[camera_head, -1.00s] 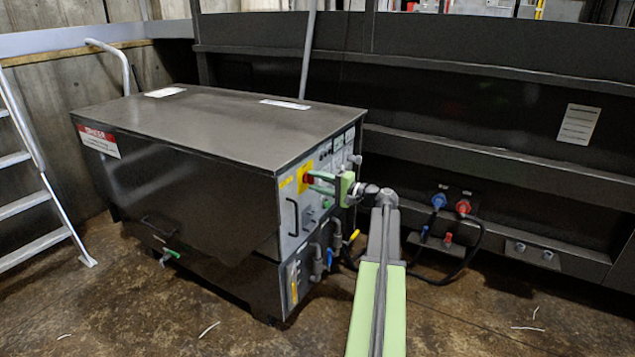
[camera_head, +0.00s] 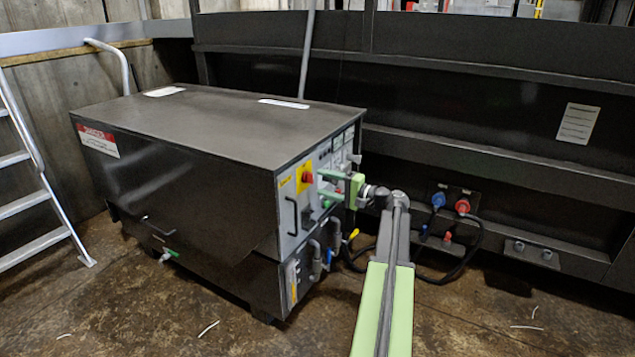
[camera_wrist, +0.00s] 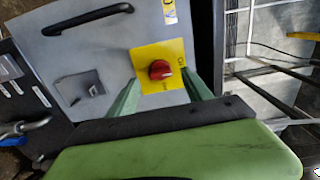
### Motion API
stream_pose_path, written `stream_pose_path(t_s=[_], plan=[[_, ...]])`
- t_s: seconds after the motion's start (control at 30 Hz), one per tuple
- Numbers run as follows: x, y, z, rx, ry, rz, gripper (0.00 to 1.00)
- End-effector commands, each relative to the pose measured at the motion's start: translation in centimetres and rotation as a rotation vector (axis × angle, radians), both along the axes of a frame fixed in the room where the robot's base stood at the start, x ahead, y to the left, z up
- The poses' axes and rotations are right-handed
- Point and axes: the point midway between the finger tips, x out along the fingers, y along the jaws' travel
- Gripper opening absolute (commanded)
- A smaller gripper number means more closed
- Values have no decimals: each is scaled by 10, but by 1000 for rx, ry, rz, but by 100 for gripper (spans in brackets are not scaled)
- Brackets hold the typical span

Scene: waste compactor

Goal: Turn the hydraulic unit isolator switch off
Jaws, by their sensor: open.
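The isolator switch is a red rotary knob (camera_head: 307,177) on a yellow plate (camera_head: 304,186), on the grey end panel of the dark hydraulic unit (camera_head: 200,140). In the wrist view the red knob (camera_wrist: 160,70) and yellow plate (camera_wrist: 143,58) lie ahead, between my green fingers. The knob's grip seems to run roughly across that picture; its exact setting is hard to read. My gripper (camera_head: 320,182) is open and empty, just right of the knob in the head view, with a small gap to it. The wrist view shows its fingers (camera_wrist: 162,80) spread either side.
A black handle (camera_wrist: 87,18) and a grey latch (camera_wrist: 82,87) stand out from the panel. Pipes (camera_head: 315,258) and a yellow-handled valve (camera_head: 353,235) sit lower down. A ladder (camera_head: 40,195) stands at left.

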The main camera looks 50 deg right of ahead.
Motion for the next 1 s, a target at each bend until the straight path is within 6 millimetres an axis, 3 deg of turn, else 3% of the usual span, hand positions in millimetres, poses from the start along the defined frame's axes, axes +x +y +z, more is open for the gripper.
stream_pose_path(t_s=[0.3,0.5,0.67,1.0], plan=[[-89,-22,0,0,0,-4,58],[-125,-31,0,0,0,-2,58],[-135,-33,0,0,0,0,58],[-135,-33,0,0,0,0,58]])
